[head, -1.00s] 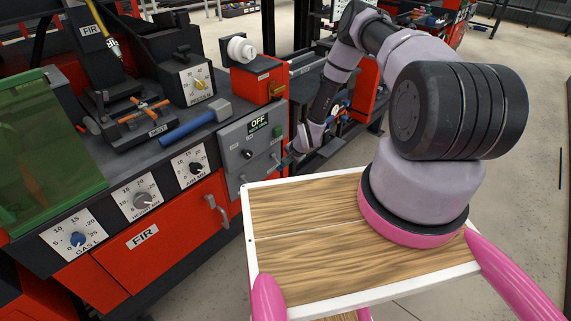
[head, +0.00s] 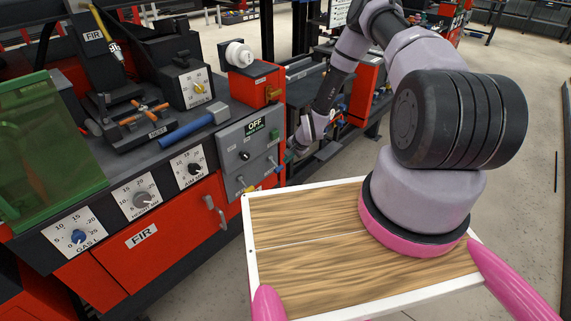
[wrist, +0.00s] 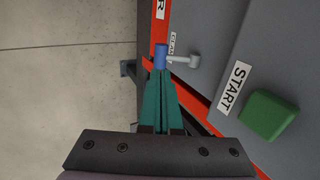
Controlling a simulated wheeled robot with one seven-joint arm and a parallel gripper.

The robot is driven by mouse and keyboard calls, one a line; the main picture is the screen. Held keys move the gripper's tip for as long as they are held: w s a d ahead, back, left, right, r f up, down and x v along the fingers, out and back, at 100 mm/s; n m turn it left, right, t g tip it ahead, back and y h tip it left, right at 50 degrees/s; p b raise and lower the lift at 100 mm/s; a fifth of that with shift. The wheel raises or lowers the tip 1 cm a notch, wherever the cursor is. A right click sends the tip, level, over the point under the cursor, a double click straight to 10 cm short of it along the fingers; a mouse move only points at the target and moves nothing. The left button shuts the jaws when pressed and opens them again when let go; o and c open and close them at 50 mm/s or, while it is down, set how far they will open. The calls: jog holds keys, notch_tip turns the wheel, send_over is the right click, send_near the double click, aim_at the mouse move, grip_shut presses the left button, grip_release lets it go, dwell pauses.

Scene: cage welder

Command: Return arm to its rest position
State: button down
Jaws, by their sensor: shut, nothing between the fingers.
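My arm (head: 340,75) reaches from its base on the wooden-topped platform, bent over toward the grey control panel (head: 232,157) of the red welder. My gripper (head: 289,156) is at the right edge of this panel in the head view, small and partly hard to make out. In the wrist view my gripper's teal fingers (wrist: 160,78) are together, with nothing held between them. Their tips are close to a blue-ended lever (wrist: 160,56); I cannot tell whether they touch it. A green button (wrist: 268,115) beside a START label lies to the right.
The panel carries an OFF sign (head: 254,126). A blue-handled hammer (head: 195,127) lies on the welder top. A red box with a white spool (head: 240,54) stands behind the panel. Open floor (head: 535,130) lies to the right of my arm.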

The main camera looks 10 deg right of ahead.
jog(key=s+d+r+n+h, duration=0.1)
jog(key=s+d+r, duration=0.15)
jog(key=r, duration=1.15)
jog(key=s+d+r+n+h, duration=0.1)
jog(key=d+r+n, duration=0.15)
jog(key=r, duration=1.25)
jog(key=s+d+r+n+h, duration=0.1)
jog(key=s+d+r, duration=0.15)
jog(key=r, duration=1.15)
jog(key=s+r+t, duration=0.2)
jog(key=s+r, duration=1)
jog(key=r, duration=0.3)
jog(key=s+r+n, duration=0.1)
jog(key=s+r, duration=0.2)
jog(key=s, duration=0.4)
jog(key=s+a+r+n+y, duration=0.1)
jog(key=s+r, duration=0.2)
jog(key=s, duration=0.4)
jog(key=shift+s+a+r+t+y, duration=0.2)
jog(key=shift+a+r+t+y, duration=0.05)
jog(key=shift+t+y, duration=0.05)
